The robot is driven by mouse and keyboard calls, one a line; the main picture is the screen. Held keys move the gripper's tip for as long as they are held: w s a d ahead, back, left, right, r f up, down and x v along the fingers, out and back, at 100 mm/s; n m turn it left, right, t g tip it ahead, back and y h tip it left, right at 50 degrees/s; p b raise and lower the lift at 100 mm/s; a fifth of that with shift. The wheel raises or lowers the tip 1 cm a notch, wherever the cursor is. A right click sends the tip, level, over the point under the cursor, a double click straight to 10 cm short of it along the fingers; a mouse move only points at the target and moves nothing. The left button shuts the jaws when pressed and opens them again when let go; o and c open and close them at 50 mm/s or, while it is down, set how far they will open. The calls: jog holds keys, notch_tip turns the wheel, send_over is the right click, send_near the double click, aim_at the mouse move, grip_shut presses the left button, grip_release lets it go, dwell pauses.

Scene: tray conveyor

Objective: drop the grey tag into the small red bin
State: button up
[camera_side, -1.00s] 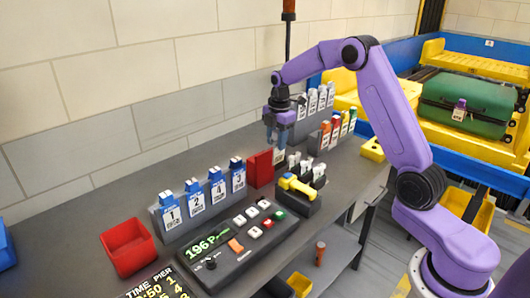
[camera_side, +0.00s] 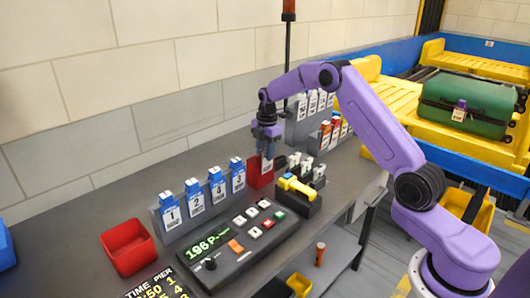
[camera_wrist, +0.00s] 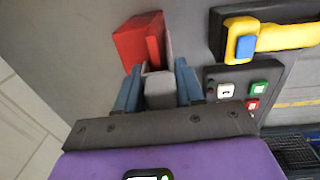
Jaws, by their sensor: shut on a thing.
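My gripper (camera_side: 267,133) points down over the back part of the grey bench. It is shut on the grey tag (camera_side: 267,163), which hangs upright below the fingers. In the wrist view, the tag (camera_wrist: 160,90) shows as a grey block between the two blue fingers. The small open red bin (camera_side: 127,248) stands at the bench's front left, well away from my gripper. Its inside looks empty.
A red block-like box (camera_side: 258,176) stands just behind the tag; it also shows in the wrist view (camera_wrist: 138,42). Blue numbered tags (camera_side: 196,198) stand in a rack along the wall side. A button console (camera_side: 236,246) and a yellow handheld device (camera_side: 297,187) lie nearby.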

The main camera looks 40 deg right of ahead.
jog(key=shift+f, duration=0.25)
jog(key=shift+f, duration=0.15)
jog(key=o, duration=1.1)
jog(key=shift+c, duration=0.2)
notch_tip(320, 180, up, 17)
jog(key=shift+s, duration=0.45)
